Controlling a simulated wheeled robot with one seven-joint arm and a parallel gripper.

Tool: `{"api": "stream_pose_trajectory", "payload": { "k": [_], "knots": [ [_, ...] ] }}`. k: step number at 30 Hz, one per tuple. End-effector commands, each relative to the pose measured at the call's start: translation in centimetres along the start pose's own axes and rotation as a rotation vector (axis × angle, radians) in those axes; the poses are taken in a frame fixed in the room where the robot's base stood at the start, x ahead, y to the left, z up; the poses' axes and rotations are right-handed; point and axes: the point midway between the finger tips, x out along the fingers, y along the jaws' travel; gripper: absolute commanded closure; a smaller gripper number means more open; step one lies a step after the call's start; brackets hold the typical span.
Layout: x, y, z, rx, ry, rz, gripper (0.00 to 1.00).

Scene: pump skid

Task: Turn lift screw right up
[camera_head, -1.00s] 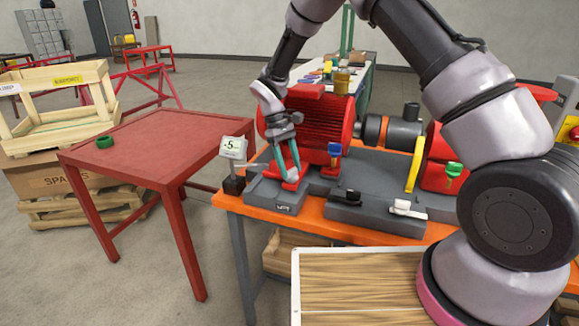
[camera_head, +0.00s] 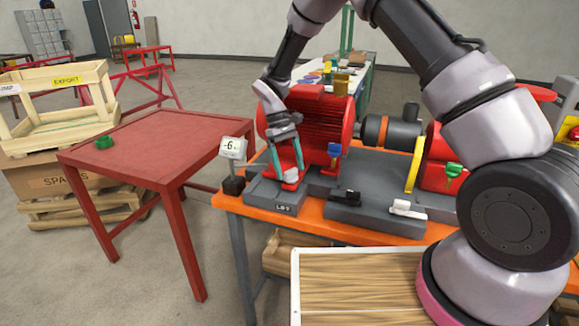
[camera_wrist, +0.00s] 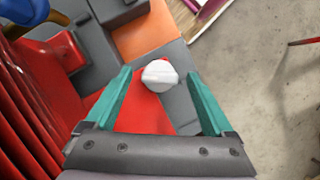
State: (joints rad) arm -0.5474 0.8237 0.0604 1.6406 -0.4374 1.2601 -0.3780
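A white knob (camera_wrist: 160,76), seemingly a screw head, sits by the red motor foot in the wrist view. I see no label naming it as the right lift screw. My gripper (camera_head: 290,175) is over the red foot at the front left of the red motor (camera_head: 318,125). In the wrist view, my gripper's green fingers (camera_wrist: 159,78) are spread on both sides of the knob, with gaps at each side. A small display (camera_head: 232,147) left of the motor reads -6.
Blue (camera_head: 335,150), black (camera_head: 346,197), white (camera_head: 403,208) and green (camera_head: 454,170) parts are on the skid. An orange bench (camera_head: 330,232) carries it.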

Motion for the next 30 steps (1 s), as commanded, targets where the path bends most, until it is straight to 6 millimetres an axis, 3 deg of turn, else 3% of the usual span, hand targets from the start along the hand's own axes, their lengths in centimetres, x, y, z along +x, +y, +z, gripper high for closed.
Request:
{"api": "stream_pose_trajectory", "payload": {
  "k": [8, 21, 30],
  "knots": [
    [-0.7, 0.0, 0.0, -0.001, 0.001, 0.001, 0.12],
    [-8.8, 0.0, -0.1, 0.000, 0.003, 0.000, 0.12],
    [-10.8, 0.0, 0.0, 0.000, -0.001, 0.000, 0.12]
  ]
}}
